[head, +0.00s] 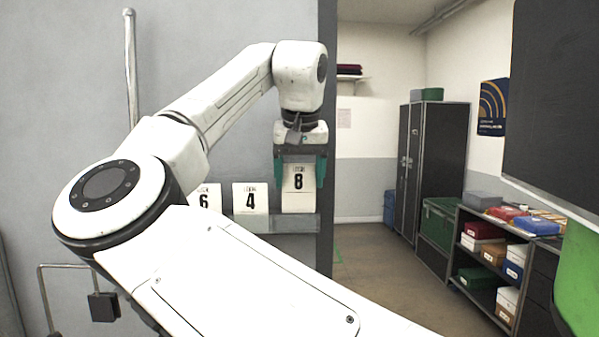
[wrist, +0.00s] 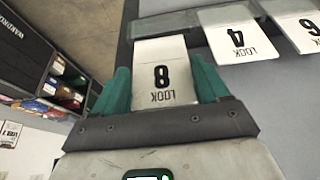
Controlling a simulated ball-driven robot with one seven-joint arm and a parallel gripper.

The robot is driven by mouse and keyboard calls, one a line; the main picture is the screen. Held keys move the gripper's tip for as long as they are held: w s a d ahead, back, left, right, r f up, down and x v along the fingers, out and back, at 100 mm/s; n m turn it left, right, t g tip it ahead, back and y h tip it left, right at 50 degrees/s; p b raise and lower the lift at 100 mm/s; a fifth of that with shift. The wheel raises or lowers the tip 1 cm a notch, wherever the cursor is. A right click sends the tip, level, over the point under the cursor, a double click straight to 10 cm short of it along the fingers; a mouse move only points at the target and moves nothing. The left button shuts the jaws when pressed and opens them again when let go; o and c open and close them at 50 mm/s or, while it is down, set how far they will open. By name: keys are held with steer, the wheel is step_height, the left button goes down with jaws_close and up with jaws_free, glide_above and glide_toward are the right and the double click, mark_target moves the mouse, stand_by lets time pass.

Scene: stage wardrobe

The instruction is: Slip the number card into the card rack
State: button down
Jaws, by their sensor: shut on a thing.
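The number card (head: 298,182) is white with a black 8 and the word LOOK. It is upright between the green fingers of my gripper (head: 301,172), which points down and is shut on it. In the wrist view the card (wrist: 163,80) shows upside down between the fingers (wrist: 165,88). The card rack (head: 282,223) is a grey ledge on the grey wall, holding a 6 card (head: 206,199) and a 4 card (head: 250,199). The 8 card is right of the 4 card, its lower edge near the ledge. I cannot tell whether it is inside the rack.
My arm crosses the left and middle of the head view. The grey wall (head: 70,60) ends just right of the rack. Beyond it stand a dark locker (head: 443,150) and a shelf unit with several boxes (head: 490,250). The floor (head: 375,270) between is clear.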

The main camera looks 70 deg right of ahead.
steer(key=shift+f, duration=0.7)
steer(key=shift+c, duration=2.4)
jaws_free()
steer(key=shift+o, duration=0.7)
steer(key=shift+d, duration=0.1)
steer(key=o, duration=0.3)
steer(key=shift+r, duration=0.15)
steer(key=shift+o, duration=0.2)
steer(key=shift+w+r, duration=0.1)
steer(key=v, duration=1)
steer(key=shift+r+b, duration=0.3)
steer(key=shift+b, duration=0.05)
